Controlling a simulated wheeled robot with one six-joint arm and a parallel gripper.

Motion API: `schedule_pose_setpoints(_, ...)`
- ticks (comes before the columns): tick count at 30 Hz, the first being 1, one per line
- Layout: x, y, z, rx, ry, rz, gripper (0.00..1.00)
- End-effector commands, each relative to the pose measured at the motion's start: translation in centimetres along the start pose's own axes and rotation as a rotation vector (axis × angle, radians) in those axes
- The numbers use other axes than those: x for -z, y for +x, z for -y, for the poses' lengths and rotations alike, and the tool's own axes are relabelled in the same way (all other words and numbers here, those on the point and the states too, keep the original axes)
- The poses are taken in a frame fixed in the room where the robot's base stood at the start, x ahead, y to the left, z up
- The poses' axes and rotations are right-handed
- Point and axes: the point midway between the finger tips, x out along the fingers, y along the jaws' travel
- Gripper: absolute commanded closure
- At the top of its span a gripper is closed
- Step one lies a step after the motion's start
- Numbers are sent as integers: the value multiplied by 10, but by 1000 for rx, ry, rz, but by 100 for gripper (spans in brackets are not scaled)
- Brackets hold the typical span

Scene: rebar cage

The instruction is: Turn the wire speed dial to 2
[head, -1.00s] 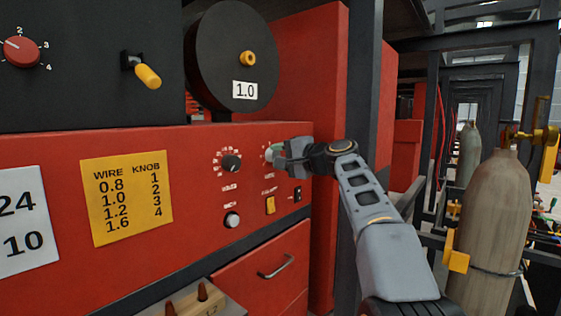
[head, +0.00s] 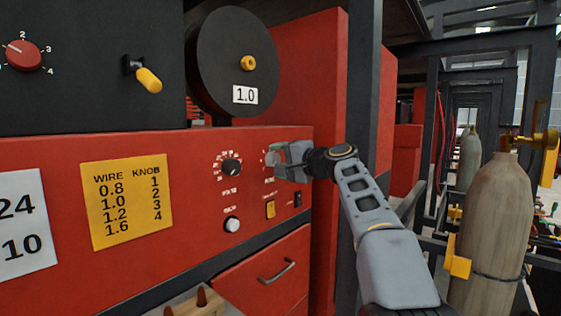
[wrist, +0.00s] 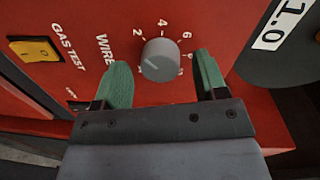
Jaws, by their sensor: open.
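The wire speed dial (wrist: 160,60) is a grey round knob on the red panel, with 2, 4, 6 and 8 printed around it and "WIRE" lettering beside it. A faint line on its face appears to point to the lower left of the wrist view; its exact setting is hard to read. My gripper (wrist: 162,60) is open, with one green finger on each side of the dial and a visible gap on both sides. In the head view, my gripper (head: 281,158) is at the panel's right part and hides most of the dial.
A yellow card (head: 127,201) lists wire sizes and knob numbers. A black dial (head: 232,167), a white knob (head: 232,225) and a yellow gas test switch (wrist: 34,49) are close by. A spool (head: 236,60) labelled 1.0 stands above. A dark post (head: 361,80) rises behind my arm.

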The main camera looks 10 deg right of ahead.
Motion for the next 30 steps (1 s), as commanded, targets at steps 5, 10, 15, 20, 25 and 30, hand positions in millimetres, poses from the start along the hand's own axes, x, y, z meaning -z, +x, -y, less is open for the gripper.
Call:
schedule_pose_setpoints(5,0,0,0,0,1,-1,34)
schedule_pose_setpoints(10,0,-12,-1,1,0,-3,34)
schedule_pose_setpoints(15,0,-44,-2,0,-1,-5,34)
schedule_pose_setpoints(20,0,-78,-2,0,-1,-5,34)
schedule_pose_setpoints(25,0,-108,-1,0,0,-5,34)
schedule_pose_setpoints(30,0,-128,-1,0,0,-3,34)
